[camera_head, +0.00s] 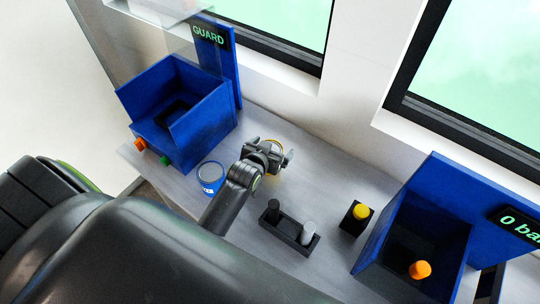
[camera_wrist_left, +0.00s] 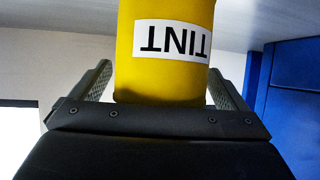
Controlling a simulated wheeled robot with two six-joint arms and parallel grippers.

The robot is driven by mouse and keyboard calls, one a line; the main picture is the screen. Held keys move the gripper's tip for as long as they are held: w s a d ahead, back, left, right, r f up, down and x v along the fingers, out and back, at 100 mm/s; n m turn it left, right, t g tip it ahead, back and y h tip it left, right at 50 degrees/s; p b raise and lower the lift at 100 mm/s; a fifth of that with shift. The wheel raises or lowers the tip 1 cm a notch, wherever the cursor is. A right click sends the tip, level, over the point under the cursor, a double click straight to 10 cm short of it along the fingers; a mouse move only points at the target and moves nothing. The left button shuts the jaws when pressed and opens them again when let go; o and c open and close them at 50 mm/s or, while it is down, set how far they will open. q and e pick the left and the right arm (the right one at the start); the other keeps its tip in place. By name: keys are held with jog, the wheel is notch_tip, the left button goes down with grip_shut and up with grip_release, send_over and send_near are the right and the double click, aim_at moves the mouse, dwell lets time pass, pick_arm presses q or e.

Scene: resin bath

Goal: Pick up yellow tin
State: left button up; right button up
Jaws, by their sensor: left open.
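The yellow tin (camera_wrist_left: 165,75) stands large in the left wrist view, with a white label reading TINT upside down there. My left gripper (camera_head: 270,151) is open, with one finger on each side of the tin. In the left wrist view the fingers (camera_wrist_left: 160,82) flank its lower part in the picture, and a gap shows at the left finger. In the head view the gripper hides most of the tin; only bits of yellow edge show. My right gripper is not in view.
A blue-and-white tin (camera_head: 210,174) stands left of my left gripper. A blue GUARD box (camera_head: 205,124) is at the back left. A black holder (camera_head: 290,232), a yellow button (camera_head: 361,211) and a blue box with an orange knob (camera_head: 420,270) are to the right.

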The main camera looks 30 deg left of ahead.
pick_arm(q)
jog(key=c, duration=1.3)
